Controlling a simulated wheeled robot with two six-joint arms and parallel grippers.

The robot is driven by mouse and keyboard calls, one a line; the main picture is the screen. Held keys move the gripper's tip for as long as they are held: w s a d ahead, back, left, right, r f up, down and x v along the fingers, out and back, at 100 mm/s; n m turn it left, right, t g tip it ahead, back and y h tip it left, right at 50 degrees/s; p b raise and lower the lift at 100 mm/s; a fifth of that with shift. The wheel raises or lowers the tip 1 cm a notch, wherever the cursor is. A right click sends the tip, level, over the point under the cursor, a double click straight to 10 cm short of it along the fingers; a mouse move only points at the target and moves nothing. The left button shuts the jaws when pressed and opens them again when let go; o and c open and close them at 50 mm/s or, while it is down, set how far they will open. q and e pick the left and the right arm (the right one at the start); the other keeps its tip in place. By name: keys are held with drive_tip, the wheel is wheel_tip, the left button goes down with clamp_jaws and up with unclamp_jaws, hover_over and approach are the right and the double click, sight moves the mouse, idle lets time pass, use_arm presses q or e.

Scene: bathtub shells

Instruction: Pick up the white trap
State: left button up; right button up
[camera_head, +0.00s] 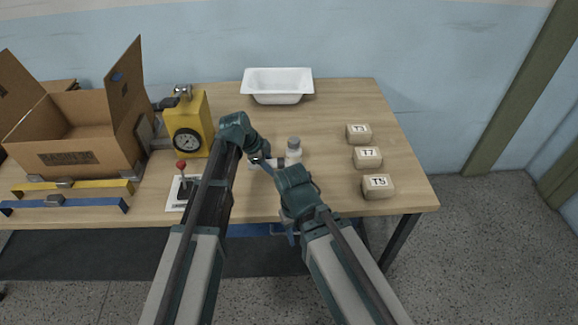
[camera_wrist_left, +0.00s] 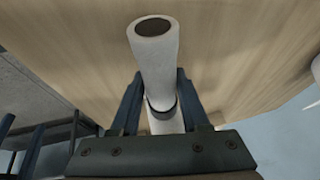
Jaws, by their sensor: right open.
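The white trap (camera_head: 293,155) is on the wooden table in the head view, with a grey cap on its upright part and a white tube reaching left, partly hidden by my grippers. In the left wrist view its white tube (camera_wrist_left: 155,62) has a dark open end and a dark ring. My left gripper (camera_head: 258,151) is at the tube; its two fingers (camera_wrist_left: 160,90) stand one on each side, close to it. I cannot tell whether they press on it. My right gripper (camera_head: 267,164) is open, close below the left one, near the tube.
A white tub shell (camera_head: 278,79) lies at the back. Beige blocks (camera_head: 368,157) stand on the right. A yellow gauge device (camera_head: 189,122), a red-knobbed lever (camera_head: 182,177) and an open cardboard box (camera_head: 75,148) are on the left. Table is clear between trap and blocks.

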sight(273, 161)
use_arm(q)
clamp_jaws()
drive_tip(key=shift+r, duration=0.1)
drive_tip(key=shift+r+p, duration=1)
drive_tip(key=shift+p, duration=0.1)
drive_tip(key=shift+s+r+p, duration=0.2)
drive_tip(key=shift+r+p, duration=0.4)
drive_tip(key=shift+s+r+p, duration=0.15)
drive_tip(key=shift+r+p, duration=0.4)
drive_tip(key=shift+p, duration=0.05)
drive_tip(key=s+r, duration=0.1)
drive_tip(key=s, duration=1.4)
drive_tip(key=shift+s+d+p, duration=0.2)
drive_tip(key=shift+p, duration=0.25)
drive_tip(key=shift+w, duration=0.2)
drive_tip(key=shift+w+a+f+b, duration=0.1)
drive_tip(key=shift+w+f+b, duration=0.7)
drive_tip(key=shift+w, duration=1.85)
drive_tip(key=shift+w+a+f+b, duration=0.1)
drive_tip(key=shift+w+f+b, duration=0.75)
drive_tip(key=shift+w, duration=1.75)
drive_tip(key=shift+w+f+b, duration=0.8)
drive_tip(key=shift+w, duration=1.85)
